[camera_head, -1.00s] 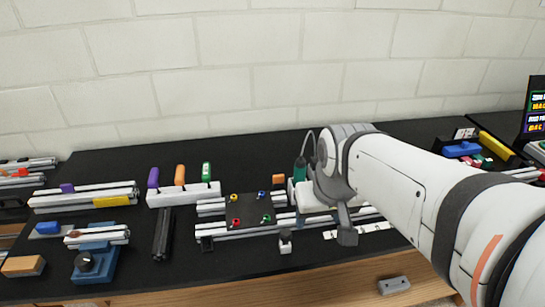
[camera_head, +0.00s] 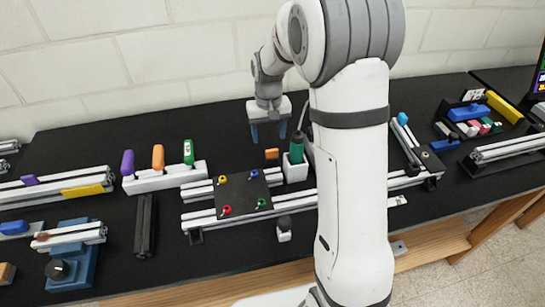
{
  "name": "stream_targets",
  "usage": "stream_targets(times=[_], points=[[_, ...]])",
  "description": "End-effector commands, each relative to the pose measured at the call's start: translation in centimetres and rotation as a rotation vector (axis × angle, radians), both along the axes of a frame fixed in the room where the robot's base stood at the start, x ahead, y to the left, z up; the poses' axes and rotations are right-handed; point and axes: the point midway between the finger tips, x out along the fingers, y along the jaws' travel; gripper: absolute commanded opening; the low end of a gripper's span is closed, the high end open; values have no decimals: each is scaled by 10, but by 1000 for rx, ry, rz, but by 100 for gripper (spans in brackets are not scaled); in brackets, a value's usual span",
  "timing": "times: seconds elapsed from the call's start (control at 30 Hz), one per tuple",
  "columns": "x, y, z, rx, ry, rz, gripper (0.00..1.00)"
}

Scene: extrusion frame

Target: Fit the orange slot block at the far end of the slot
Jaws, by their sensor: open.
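A small orange block (camera_head: 272,154) sits on the black bench top behind the extrusion frame, just left of a white holder with a green tool. I take it to be the orange slot block. The extrusion frame (camera_head: 295,203) has slotted silver rails; my arm hides part of its middle and right. My gripper (camera_head: 268,132) has its blue fingers pointing down, apart and empty. In the picture it is just above the orange block, not touching it as far as I can tell.
A black plate (camera_head: 243,195) with coloured knobs covers the frame's left part. The green tool (camera_head: 297,148) stands in its white holder right of the block. A rack (camera_head: 165,177) holds purple, orange and green handles. Bare bench (camera_head: 215,140) lies left of my gripper.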

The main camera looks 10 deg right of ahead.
Motion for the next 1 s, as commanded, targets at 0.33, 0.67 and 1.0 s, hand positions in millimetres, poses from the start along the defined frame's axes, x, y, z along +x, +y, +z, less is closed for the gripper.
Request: stream_targets(times=[0.33,0.67,1.0], points=[[2,-7,-35,0,4,-12,62],[4,-13,-78,0,5,-15,62],[4,-14,-87,0,1,-16,61]])
